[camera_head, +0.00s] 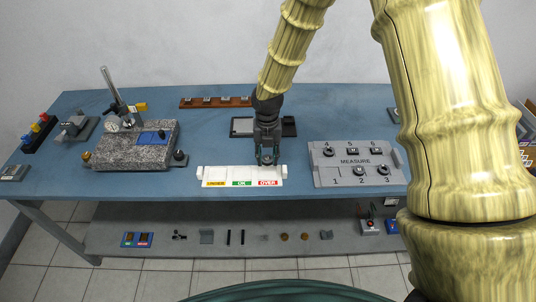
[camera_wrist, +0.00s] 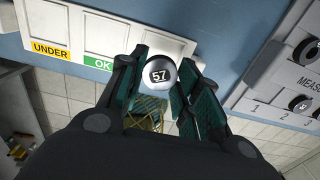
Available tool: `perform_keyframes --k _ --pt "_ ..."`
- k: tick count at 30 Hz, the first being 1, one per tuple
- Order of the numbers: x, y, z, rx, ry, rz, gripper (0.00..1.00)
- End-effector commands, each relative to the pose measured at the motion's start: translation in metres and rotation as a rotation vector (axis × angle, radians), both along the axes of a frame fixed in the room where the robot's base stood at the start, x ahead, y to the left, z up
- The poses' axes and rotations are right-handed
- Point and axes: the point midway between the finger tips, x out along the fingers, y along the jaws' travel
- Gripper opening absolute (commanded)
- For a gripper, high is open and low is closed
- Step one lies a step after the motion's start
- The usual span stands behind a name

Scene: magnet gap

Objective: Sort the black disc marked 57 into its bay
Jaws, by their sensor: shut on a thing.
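The disc marked 57 (camera_wrist: 160,74) is held between the fingertips of my gripper (camera_wrist: 158,82). Its face looks pale and shiny around a black label. The sorting tray (camera_head: 203,172) is white, with UNDER, OK and OVER labels along its front. In the head view my gripper (camera_head: 267,158) points down at the tray's right part, above the red OVER label (camera_head: 268,183). In the wrist view the tray (camera_wrist: 105,22) lies behind the disc, and the disc and fingers hide the OVER label. I cannot tell whether the disc touches the tray.
A grey MEASURE board (camera_head: 325,174) with several numbered discs stands right of the tray; spot 1 looks empty. A granite block with a dial gauge (camera_head: 125,150) stands to the left. A wooden rack (camera_head: 215,102) lies at the back. The table's front edge is close to the tray.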

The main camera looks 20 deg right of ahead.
Motion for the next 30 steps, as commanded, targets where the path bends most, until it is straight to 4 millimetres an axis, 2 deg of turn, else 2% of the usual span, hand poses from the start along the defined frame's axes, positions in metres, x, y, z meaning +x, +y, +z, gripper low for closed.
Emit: perform_keyframes --k 10,30 --pt "-0.001 -0.002 0.002 0.001 0.002 0.008 0.08" --pt "-0.001 -0.002 -0.041 0.001 0.001 0.004 0.08"
